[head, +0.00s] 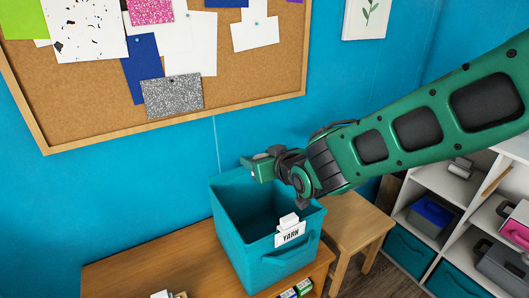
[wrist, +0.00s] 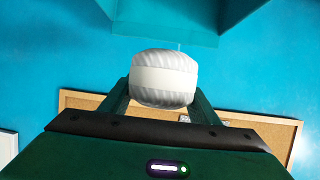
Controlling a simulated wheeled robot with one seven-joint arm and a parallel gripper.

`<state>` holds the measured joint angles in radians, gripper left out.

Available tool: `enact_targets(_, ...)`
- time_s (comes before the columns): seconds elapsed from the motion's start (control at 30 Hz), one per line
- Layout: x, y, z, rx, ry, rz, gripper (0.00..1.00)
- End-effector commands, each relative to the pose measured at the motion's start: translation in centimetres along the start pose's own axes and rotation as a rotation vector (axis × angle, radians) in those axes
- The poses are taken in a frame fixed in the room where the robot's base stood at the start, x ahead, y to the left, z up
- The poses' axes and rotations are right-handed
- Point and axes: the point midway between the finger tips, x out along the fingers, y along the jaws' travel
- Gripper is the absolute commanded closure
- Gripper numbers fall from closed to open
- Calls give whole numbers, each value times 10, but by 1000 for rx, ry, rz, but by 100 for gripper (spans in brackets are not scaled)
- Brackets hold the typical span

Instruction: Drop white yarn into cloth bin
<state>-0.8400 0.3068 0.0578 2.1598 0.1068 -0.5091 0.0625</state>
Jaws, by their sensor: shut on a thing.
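The white yarn (wrist: 164,78) is a ribbed white ball with a plain pale band, held between the fingers of my gripper (wrist: 163,88). In the head view my gripper (head: 260,166) is over the back rim of the teal cloth bin, and I cannot make out the yarn there. The cloth bin (head: 265,262) is open at the top and stands upright, with a tag reading YARN on its front. Its inside looks empty where I can see it. Part of the bin also shows at the top of the wrist view (wrist: 165,28).
The bin stands on a wooden bench (head: 150,262). A wooden stool (head: 352,222) is to its right. A white shelf unit (head: 462,190) with bins fills the right side. A cork board (head: 90,95) hangs on the blue wall behind.

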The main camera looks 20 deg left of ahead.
Motion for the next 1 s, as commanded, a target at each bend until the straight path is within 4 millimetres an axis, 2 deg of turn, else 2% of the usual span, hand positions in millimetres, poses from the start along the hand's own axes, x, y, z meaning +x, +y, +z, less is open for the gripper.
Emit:
enact_targets(0.23, 9, 0, 22, 0, -1, 0, 67)
enact_targets(0.67, 12, 0, 27, 0, 1, 0, 67)
enact_targets(0.7, 12, 0, 27, 0, 1, 0, 38)
enact_targets(0.77, 12, 0, 27, 0, 1, 0, 23)
enact_targets(1.0, 12, -1, 28, 0, 0, -1, 23)
